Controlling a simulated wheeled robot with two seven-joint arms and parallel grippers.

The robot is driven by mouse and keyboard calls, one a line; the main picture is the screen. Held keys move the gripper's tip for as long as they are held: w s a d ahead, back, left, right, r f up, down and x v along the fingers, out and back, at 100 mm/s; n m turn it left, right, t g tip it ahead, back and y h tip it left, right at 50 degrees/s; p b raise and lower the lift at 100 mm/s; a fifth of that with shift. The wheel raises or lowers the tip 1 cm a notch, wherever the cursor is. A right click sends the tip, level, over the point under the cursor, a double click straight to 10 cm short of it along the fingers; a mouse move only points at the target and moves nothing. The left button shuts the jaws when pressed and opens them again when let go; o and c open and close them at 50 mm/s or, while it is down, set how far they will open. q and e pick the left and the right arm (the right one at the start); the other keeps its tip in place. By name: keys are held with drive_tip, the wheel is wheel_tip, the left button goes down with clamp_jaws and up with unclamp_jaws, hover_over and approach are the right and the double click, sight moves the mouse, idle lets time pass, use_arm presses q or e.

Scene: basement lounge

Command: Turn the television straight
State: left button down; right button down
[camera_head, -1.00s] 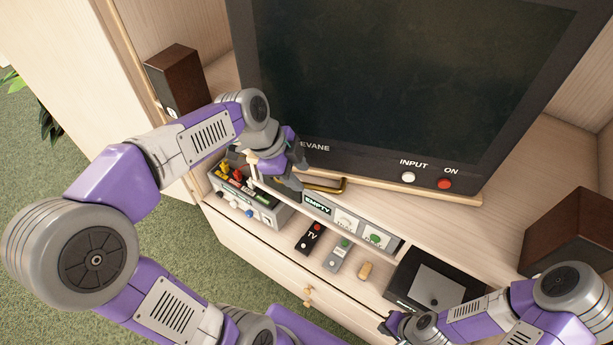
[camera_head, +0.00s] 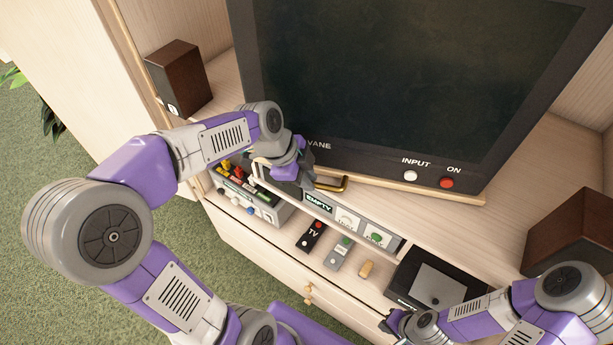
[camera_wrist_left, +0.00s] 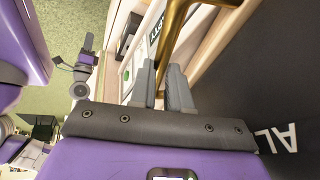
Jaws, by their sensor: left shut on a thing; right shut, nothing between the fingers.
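The television (camera_head: 400,85) is a large dark screen, set at an angle on a pale wooden base board (camera_head: 410,186) on the cabinet. A brass handle (camera_head: 332,184) projects at the base's front left; it also shows in the left wrist view (camera_wrist_left: 177,30). My left gripper (camera_head: 306,178) is at this handle, below the screen's lower left. In the left wrist view its grey fingers (camera_wrist_left: 172,80) are shut on the brass bar. The gripper hides part of the handle in the head view. My right gripper (camera_head: 392,324) is shut and empty at the cabinet's front edge.
Brown speakers stand at left (camera_head: 178,78) and right (camera_head: 572,232). In front are a device with coloured plugs (camera_head: 245,200), a panel marked EMPTY (camera_head: 320,204), remotes (camera_head: 312,236) and a black box (camera_head: 435,282). Bare shelf lies right of the television.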

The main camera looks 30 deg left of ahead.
use_arm(q)
drive_tip(key=w+a+m, duration=0.1)
drive_tip(key=a, duration=0.1)
drive_tip(key=w+a+m, duration=0.1)
drive_tip(key=a, duration=0.2)
drive_tip(key=w+a+m+g, duration=0.1)
drive_tip(key=a, duration=0.2)
drive_tip(key=shift+a+h+b, duration=0.1)
drive_tip(key=shift+h+b, duration=0.2)
drive_tip(key=shift+h, duration=0.1)
drive_tip(key=shift+w+a+m, duration=0.25)
drive_tip(key=shift+a+m, duration=0.25)
drive_tip(key=shift+a, duration=0.05)
drive_tip(key=c, duration=1.1)
unclamp_jaws()
drive_tip(key=v, duration=0.7)
drive_tip(key=shift+a+r+p, duration=0.1)
drive_tip(key=shift+r+p, duration=0.2)
drive_tip(key=shift+p, duration=0.1)
